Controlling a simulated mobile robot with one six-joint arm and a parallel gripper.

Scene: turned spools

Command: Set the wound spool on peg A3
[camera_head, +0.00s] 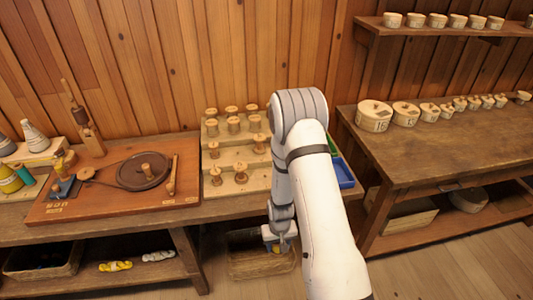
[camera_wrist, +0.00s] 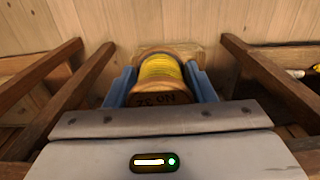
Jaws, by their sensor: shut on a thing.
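The near end carries dark lettering that appears upside down. A stepped wooden rack (camera_head: 228,187) stands on the bench behind my arm and bears several wooden spools. Peg A3 cannot be picked out; peg labels are too small to read, and my arm covers the rack's right side.
A board with a dark round wheel (camera_head: 144,171) lies left of the rack. A blue tray (camera_head: 344,172) is right of my arm. A side table (camera_head: 430,147) with several round boxes stands right. Dark wooden beams (camera_wrist: 262,75) flank the gripper.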

